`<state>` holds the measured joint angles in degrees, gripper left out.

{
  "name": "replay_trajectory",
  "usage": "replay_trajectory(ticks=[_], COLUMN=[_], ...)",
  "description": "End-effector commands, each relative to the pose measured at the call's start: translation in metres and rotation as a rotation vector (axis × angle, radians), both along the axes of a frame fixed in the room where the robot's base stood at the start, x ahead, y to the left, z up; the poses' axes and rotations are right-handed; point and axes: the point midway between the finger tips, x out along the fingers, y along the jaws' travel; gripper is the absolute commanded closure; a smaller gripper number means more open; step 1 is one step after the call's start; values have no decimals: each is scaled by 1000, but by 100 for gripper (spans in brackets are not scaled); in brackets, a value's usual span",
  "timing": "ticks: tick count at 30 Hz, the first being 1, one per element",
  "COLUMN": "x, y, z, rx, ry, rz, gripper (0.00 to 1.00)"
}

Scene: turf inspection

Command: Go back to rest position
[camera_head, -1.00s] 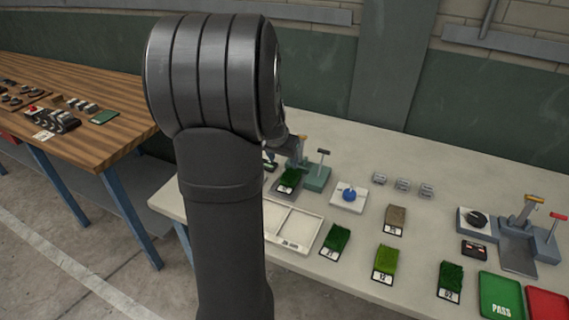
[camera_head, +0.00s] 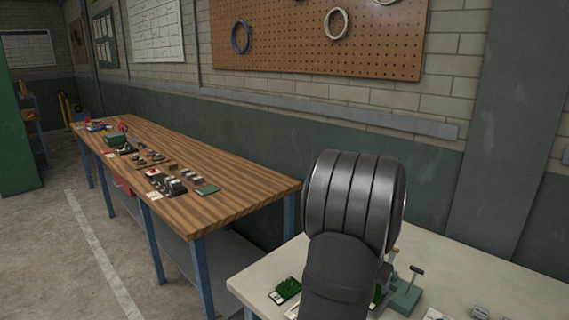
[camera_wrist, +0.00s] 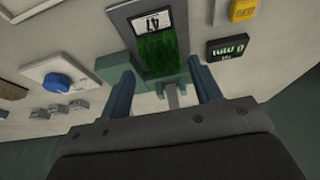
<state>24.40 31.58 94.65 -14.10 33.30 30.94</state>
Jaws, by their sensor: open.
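My gripper (camera_wrist: 157,72) shows in the wrist view with its two blue-grey fingers apart and nothing between them. I cannot tell the exact gap between fingers and fixture. In the head view my dark arm stands at the lower right and hides the gripper. Part of the teal fixture (camera_head: 406,296) shows right of the arm.
The wrist view shows a blue-knobbed device (camera_wrist: 57,83), a small display (camera_wrist: 228,48) and a yellow object (camera_wrist: 243,10). A wooden bench (camera_head: 235,193) with several tools stands left.

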Motion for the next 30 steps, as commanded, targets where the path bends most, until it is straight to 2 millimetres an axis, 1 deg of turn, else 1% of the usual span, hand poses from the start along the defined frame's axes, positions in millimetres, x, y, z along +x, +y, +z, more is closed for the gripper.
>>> replay_trajectory(ticks=[1,10,12,18,30], x=[2,13,14,14,13], y=[-2,-14,-14,-14,-13], z=[-9,-50,-33,-16,-14], rx=[1,1,-3,-1,0], ry=[3,1,-4,-3,0], rz=[-1,0,-1,0,0], gripper=[42,42,42,42,42])
